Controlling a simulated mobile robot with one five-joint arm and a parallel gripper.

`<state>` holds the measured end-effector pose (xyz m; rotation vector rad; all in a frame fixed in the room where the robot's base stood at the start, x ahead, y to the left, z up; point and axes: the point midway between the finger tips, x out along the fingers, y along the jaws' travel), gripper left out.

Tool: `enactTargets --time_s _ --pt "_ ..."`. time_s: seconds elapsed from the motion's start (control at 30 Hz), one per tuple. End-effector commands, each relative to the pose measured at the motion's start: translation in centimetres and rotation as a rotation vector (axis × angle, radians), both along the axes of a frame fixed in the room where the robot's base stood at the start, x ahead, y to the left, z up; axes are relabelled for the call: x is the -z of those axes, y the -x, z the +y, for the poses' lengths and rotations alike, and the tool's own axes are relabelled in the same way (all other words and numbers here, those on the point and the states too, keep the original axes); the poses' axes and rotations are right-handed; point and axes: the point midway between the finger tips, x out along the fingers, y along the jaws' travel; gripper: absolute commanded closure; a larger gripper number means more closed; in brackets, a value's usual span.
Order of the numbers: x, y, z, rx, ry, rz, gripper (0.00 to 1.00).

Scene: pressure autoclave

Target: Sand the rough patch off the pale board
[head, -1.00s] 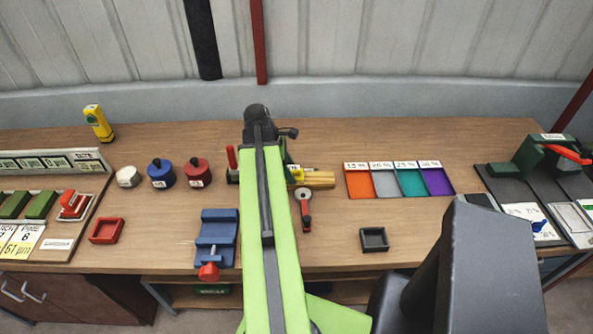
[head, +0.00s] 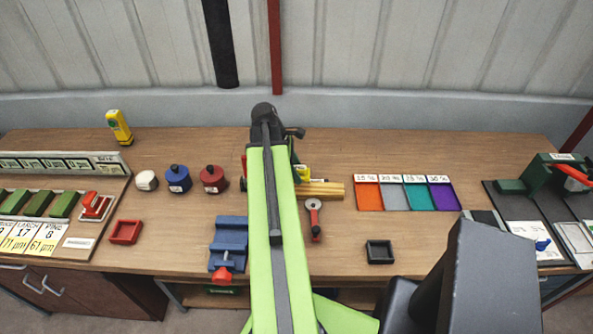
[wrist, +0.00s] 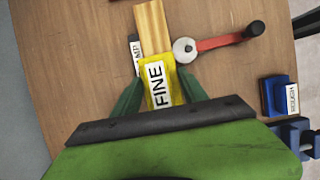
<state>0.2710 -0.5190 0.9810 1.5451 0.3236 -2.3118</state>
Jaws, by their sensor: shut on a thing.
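My gripper (wrist: 158,90) is shut on a yellow block (wrist: 160,72) with a white label reading FINE. The block also shows in the head view (head: 303,172), partly behind my arm. The pale board (wrist: 152,25) is a wood-coloured strip running up from the block in the wrist view; in the head view (head: 328,189) it extends right from behind my arm. The block overlaps the board's near end in the picture; I cannot tell whether they touch. No rough patch can be made out. A lever clamp (wrist: 215,41) with a grey disc and red handle lies beside the board.
A blue block (wrist: 279,96) labelled ROUGH is at the wrist view's right, by a blue holder (head: 229,236). A black tray (head: 379,252) and a colored tray row (head: 372,209) lie right of the board. Three knobbed pots, including a red one (head: 213,179), stand left.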

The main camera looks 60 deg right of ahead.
Motion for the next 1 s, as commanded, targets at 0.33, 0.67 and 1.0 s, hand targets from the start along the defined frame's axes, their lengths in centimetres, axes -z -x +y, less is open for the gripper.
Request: enactTargets --time_s 0.33,0.67,1.0 --pt "-0.8 0.0 0.0 0.0 0.0 0.0 0.88" --pt "-3.9 0.0 0.0 0.0 0.0 0.0 0.88" --pt "-3.3 0.0 0.0 0.0 0.0 0.0 0.88"
